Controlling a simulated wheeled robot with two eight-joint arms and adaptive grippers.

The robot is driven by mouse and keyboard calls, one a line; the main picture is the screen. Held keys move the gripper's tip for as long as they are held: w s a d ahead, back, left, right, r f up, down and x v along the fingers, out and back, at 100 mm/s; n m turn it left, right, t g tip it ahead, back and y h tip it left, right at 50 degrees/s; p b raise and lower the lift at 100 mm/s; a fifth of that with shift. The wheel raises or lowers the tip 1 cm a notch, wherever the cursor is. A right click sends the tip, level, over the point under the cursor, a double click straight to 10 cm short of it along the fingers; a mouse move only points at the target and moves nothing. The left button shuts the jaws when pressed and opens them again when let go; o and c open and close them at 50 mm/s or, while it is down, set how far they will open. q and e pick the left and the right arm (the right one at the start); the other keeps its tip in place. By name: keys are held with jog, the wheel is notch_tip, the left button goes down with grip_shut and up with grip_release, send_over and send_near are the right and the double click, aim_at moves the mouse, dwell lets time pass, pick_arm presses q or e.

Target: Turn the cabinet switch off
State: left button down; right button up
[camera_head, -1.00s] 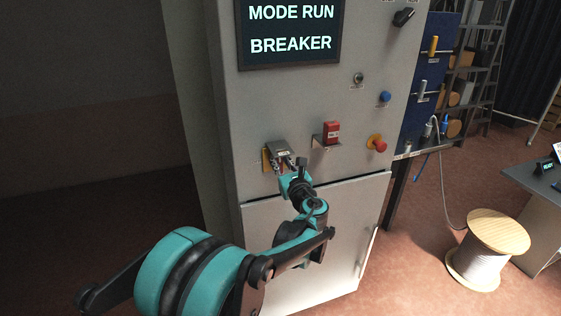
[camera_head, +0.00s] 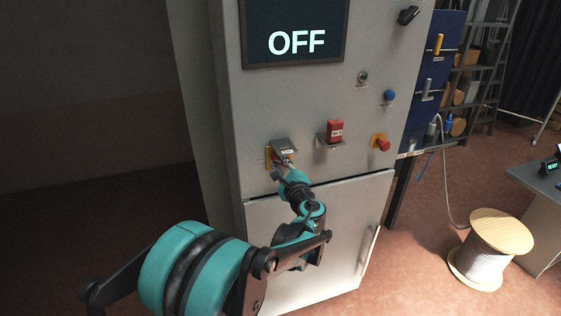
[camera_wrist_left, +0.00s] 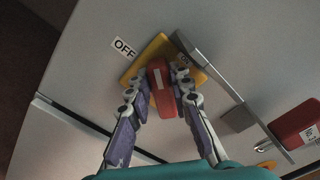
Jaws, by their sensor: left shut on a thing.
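The grey cabinet (camera_head: 225,110) stands in front of me, its screen (camera_head: 295,35) reading OFF. On its front is a switch with a yellow plate (camera_wrist_left: 135,72) and a red handle (camera_wrist_left: 160,88). An OFF label (camera_wrist_left: 124,47) is beside the plate in the left wrist view. My left gripper (camera_wrist_left: 160,92) is shut on the red handle, one finger on each side. In the head view my left gripper (camera_head: 284,166) is at the switch, under a small grey cover (camera_head: 283,147), and hides most of the handle. My right gripper is not in view.
A red block on a bracket (camera_head: 335,131), a red knob on yellow (camera_head: 381,143), a blue button (camera_head: 389,96) and a black rotary knob (camera_head: 408,15) are on the cabinet front. A cable spool (camera_head: 487,250) stands on the floor at right.

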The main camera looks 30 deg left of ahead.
pick_arm(q)
jog(key=n, duration=0.3)
jog(key=shift+s+a+f+n, duration=0.1)
jog(key=shift+f+n, duration=0.2)
jog(key=shift+n, duration=0.1)
jog(key=shift+f+n, duration=0.15)
jog(key=shift+n, duration=0.65)
jog(key=shift+f+n, duration=0.15)
jog(key=shift+n, duration=0.65)
jog(key=c, duration=1.4)
grip_release()
jog(key=shift+o, duration=0.2)
jog(key=v, duration=1.2)
jog(key=shift+s+a, duration=0.1)
